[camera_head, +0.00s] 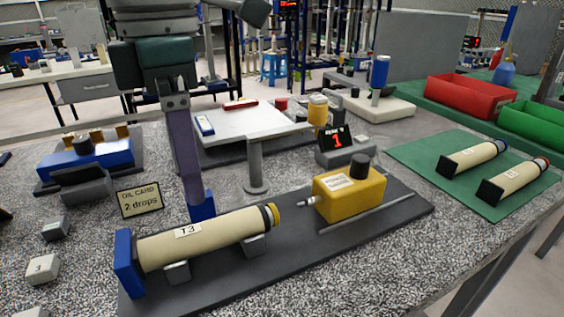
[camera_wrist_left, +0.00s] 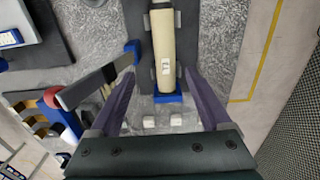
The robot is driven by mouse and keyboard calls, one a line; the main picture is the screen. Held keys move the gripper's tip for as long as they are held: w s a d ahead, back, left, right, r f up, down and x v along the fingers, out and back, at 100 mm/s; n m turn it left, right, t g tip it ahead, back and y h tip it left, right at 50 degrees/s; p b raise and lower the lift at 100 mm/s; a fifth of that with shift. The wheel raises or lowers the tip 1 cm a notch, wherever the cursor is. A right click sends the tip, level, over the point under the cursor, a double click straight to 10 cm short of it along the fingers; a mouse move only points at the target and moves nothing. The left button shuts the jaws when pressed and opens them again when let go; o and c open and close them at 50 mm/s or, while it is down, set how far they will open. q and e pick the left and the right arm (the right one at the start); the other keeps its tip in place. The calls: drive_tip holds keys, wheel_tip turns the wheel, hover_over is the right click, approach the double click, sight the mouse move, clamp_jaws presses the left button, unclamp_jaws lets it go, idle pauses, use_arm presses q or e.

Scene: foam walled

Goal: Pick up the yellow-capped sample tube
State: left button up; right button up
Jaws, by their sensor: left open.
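The yellow-capped sample tube (camera_head: 200,240) is cream, labelled T3, with a black band and yellow end at its right. It lies on grey supports on a dark base plate (camera_head: 330,245), its left end at a blue end block (camera_head: 128,268). My left gripper (camera_head: 195,195) is open, pointing down behind the tube; only one purple finger shows clearly. In the left wrist view, the open fingers (camera_wrist_left: 160,80) are spread on either side of the blue end block, with the tube (camera_wrist_left: 162,50) beyond them. My right gripper is not seen.
A yellow box with a nozzle (camera_head: 348,195) faces the capped end. An oil card (camera_head: 140,199) stands left of the finger. A white platform (camera_head: 245,122) stands behind. Two more tubes (camera_head: 473,157) lie on a green mat (camera_head: 420,150) at right. Small grey blocks (camera_head: 42,269) sit front left.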

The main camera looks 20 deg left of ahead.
sight(202, 226)
use_arm(q)
drive_tip(key=f, duration=0.3)
drive_tip(key=shift+s+d+f, duration=0.1)
drive_tip(key=shift+d+f, duration=0.1)
drive_tip(key=shift+f, duration=0.1)
drive_tip(key=f, duration=0.5)
drive_tip(key=shift+s+d+f, duration=0.15)
drive_tip(key=shift+s+f, duration=0.05)
drive_tip(key=shift+f, duration=0.05)
clamp_jaws()
drive_tip(key=shift+r, duration=0.1)
